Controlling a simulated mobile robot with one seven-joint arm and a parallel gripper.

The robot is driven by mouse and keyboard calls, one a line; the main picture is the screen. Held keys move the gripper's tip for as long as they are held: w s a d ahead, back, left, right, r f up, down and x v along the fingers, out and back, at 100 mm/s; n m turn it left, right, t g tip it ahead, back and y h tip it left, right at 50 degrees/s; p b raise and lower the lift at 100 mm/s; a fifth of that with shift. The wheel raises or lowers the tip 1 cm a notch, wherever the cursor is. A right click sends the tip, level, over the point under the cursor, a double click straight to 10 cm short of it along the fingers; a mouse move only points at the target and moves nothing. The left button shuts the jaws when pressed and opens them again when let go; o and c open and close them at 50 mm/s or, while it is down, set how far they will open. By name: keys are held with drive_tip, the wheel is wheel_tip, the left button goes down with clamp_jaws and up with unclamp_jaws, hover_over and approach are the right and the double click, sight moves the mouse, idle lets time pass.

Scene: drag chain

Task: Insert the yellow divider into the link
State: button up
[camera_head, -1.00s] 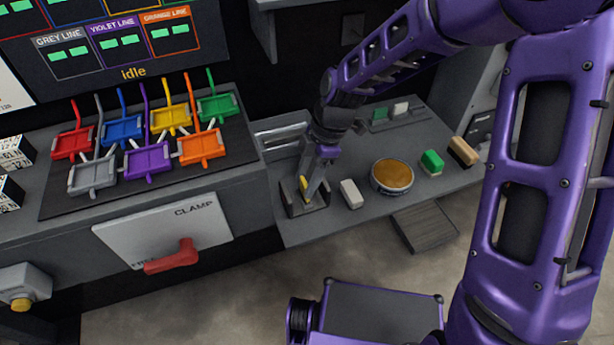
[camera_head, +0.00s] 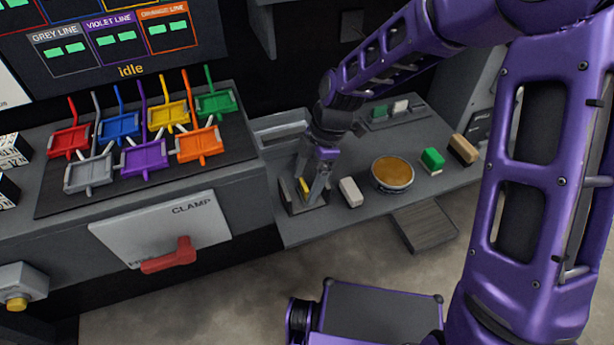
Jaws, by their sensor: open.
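The yellow divider (camera_head: 304,187) is a small yellow piece standing in a dark grey U-shaped holder (camera_head: 290,208), which looks like the link, on the grey bench. Only a small part of the divider shows. How deep it sits in the holder cannot be told. My gripper (camera_head: 312,188) points down at the holder with its jaws open, its fingertips close around or beside the divider. Whether a finger touches the divider is too small to tell.
A pale block (camera_head: 351,192), a round tin with a tan top (camera_head: 392,174), a green block (camera_head: 432,160) and a tan block (camera_head: 463,149) stand right of the holder. Coloured frames lie on a rack at left, above a clamp panel (camera_head: 160,230) with a red handle (camera_head: 170,258).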

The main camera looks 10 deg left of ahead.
drive_tip(key=p+v, duration=0.2)
drive_tip(key=v, duration=1.5)
drive_tip(key=shift+d+r+p, duration=0.2)
drive_tip(key=shift+p, duration=0.15)
drive_tip(key=shift+w, duration=0.1)
